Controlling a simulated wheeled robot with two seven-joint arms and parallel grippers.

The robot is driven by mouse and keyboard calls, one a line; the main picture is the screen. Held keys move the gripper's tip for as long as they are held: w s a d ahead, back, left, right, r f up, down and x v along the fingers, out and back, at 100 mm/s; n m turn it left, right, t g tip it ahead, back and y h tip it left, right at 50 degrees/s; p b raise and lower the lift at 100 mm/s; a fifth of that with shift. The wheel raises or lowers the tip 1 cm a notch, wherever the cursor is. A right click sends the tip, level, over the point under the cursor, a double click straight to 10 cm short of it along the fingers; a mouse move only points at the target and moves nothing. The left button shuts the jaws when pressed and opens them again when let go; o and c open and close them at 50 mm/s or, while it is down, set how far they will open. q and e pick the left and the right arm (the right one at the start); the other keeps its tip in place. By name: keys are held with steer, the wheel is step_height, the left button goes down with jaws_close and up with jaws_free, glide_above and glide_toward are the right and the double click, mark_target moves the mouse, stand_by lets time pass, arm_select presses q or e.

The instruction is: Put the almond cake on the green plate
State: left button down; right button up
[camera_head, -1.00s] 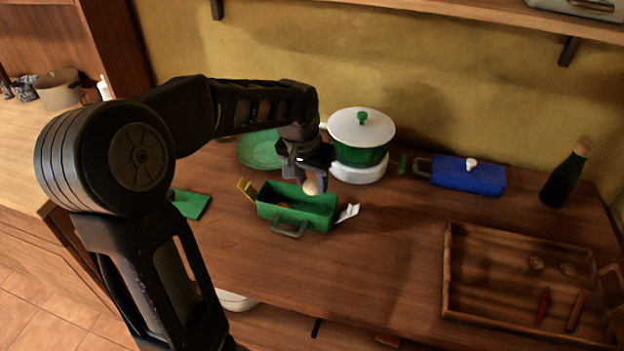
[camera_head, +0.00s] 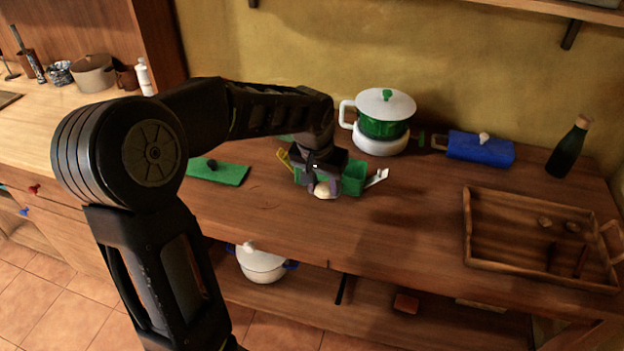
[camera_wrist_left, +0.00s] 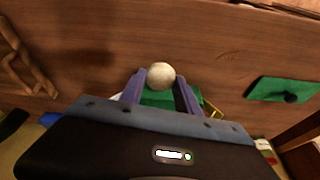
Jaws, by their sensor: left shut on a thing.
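My left gripper (camera_head: 324,186) is shut on a pale, round item that looks like the almond cake (camera_head: 323,190). In the left wrist view the cake (camera_wrist_left: 161,75) sits between the two fingertips. The gripper is over the open green box (camera_head: 355,179) and covers much of it; the cake shows in front of the box's near side, and its exact height cannot be told. The green plate (camera_head: 286,137) shows only as a thin sliver behind my left arm. My right gripper is not in view.
A green lid (camera_head: 220,172) lies left of the box. A white and green pot (camera_head: 384,116) stands behind it, with a blue box (camera_head: 480,149) and a dark bottle (camera_head: 568,148) to the right. A wooden tray (camera_head: 468,222) is at the right. The front middle counter is clear.

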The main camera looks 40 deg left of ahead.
arm_select(q)
steer(key=w+d+f, duration=0.1)
steer(key=d, duration=0.4)
steer(key=w+d+f+m, duration=0.1)
steer(key=d+f, duration=0.1)
steer(key=d, duration=0.3)
steer(key=w+d+f+m, duration=0.1)
steer(key=d, duration=0.4)
steer(key=shift+w+f+h, duration=0.1)
steer(key=shift+f+h, duration=0.2)
